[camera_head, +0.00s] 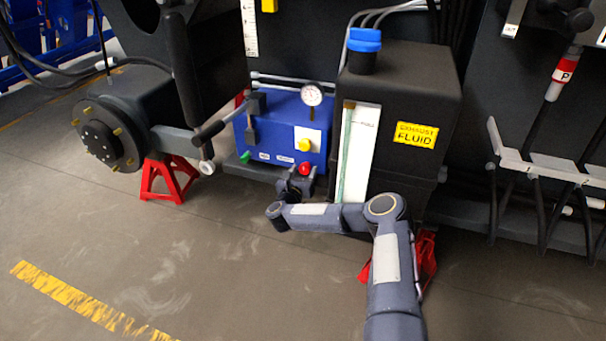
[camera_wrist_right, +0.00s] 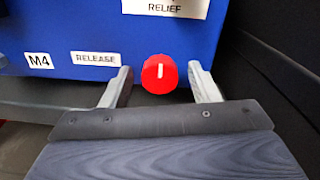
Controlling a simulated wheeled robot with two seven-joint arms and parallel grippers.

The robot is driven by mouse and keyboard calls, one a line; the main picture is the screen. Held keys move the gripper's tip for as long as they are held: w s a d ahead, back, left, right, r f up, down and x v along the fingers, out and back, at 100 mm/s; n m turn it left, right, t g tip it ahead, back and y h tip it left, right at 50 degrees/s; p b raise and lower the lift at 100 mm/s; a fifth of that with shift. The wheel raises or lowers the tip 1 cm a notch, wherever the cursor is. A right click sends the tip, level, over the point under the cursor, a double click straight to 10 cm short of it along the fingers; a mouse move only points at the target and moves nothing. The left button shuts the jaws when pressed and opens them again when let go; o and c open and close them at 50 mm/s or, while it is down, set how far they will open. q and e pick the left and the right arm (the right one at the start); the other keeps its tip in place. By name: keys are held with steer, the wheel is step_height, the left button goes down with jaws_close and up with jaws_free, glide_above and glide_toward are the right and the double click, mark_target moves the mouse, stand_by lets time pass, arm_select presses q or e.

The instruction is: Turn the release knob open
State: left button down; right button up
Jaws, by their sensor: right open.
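The release knob (camera_wrist_right: 160,73) is red and round with a white line that stands upright. It sits on the front of a blue box (camera_head: 275,128), right of a RELEASE label (camera_wrist_right: 95,59) in the right wrist view. In the head view the red knob (camera_head: 305,168) shows low on the box. My right gripper (camera_wrist_right: 166,85) is open, with one finger on each side of the knob and a visible gap to both. In the head view my right gripper (camera_head: 297,180) is at the box front, partly hidden by its wrist. My left gripper is not in view.
A black exhaust fluid tank (camera_head: 412,100) with a blue cap stands right of the box. A gauge (camera_head: 312,94), a yellow knob (camera_head: 304,145) and a green part (camera_head: 245,157) are on the box. A lever (camera_head: 208,132) reaches in at left. The floor in front is clear.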

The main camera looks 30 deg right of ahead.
steer(key=shift+c, duration=0.5)
steer(key=c, duration=0.9)
